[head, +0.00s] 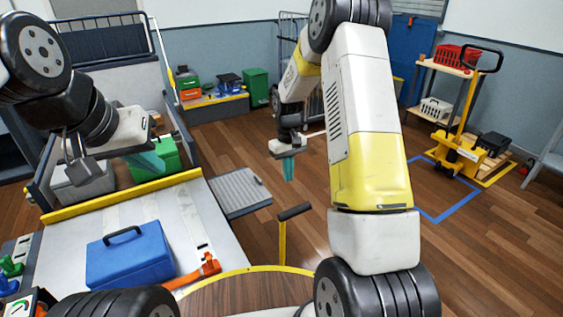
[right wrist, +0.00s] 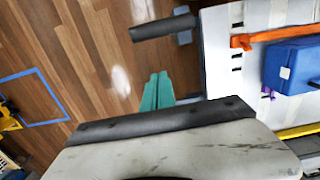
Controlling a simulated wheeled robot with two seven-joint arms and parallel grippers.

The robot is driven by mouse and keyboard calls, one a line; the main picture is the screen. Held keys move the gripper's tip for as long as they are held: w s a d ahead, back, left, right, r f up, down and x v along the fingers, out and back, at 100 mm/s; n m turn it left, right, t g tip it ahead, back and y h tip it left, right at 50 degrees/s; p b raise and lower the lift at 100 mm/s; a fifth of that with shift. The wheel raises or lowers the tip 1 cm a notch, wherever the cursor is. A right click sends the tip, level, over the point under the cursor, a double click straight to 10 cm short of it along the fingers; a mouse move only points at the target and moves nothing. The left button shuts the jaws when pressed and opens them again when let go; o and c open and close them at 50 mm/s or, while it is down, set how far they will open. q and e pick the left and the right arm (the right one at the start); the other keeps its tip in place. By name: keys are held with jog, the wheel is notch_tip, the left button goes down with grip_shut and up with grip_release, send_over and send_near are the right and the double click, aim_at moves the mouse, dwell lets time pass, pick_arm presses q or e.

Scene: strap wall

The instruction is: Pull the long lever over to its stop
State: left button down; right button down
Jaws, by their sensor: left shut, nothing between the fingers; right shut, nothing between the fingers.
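The long lever (head: 282,242) is a yellow upright bar with a black crosswise grip (head: 294,211) on top. It stands beside the right edge of the pale platform. The black grip also shows at the top of the right wrist view (right wrist: 165,27). My right gripper (head: 289,168), with teal fingers, is shut and empty. It appears above the grip in the head view and apart from it; the right wrist view also shows a gap between its fingertips (right wrist: 158,80) and the grip. My left gripper (head: 150,163) is shut and empty over the platform's far end, in front of a green container.
A blue case (head: 130,256) and an orange strap piece (head: 200,270) lie on the platform (head: 205,215). A grey ramp plate (head: 238,192) is on its far right. A yellow pallet truck (head: 460,152) stands at right. Wooden floor between is clear.

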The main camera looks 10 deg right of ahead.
jog(key=s+d+f, duration=0.1)
jog(key=s+f, duration=0.3)
jog(key=f, duration=0.3)
jog(key=shift+d, duration=0.25)
